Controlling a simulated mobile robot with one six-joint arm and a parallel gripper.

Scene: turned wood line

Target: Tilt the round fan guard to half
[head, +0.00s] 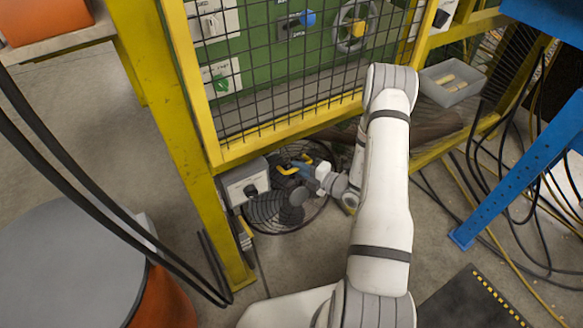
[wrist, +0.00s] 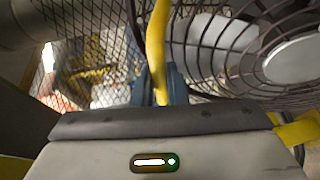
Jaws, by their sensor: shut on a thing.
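The round fan guard (head: 262,207) is a dark wire cage on a fan near the floor, below the mesh panel. Its curved wires also fill the upper right of the wrist view (wrist: 240,70). A yellow handle (head: 284,169) shows beside the guard; in the wrist view it is a bent yellow bar (wrist: 156,38). My gripper (head: 303,171) has blue-grey fingers. They are closed around the yellow bar in the wrist view (wrist: 161,86). My wrist hides part of the fan's right side. I cannot tell the guard's exact tilt.
A grey box with a dark knob (head: 246,184) stands close left of the fan. A yellow frame with mesh (head: 285,75) rises above it. A grey tray (head: 452,82) and loose cables lie to the right. Open floor (head: 295,262) lies in front.

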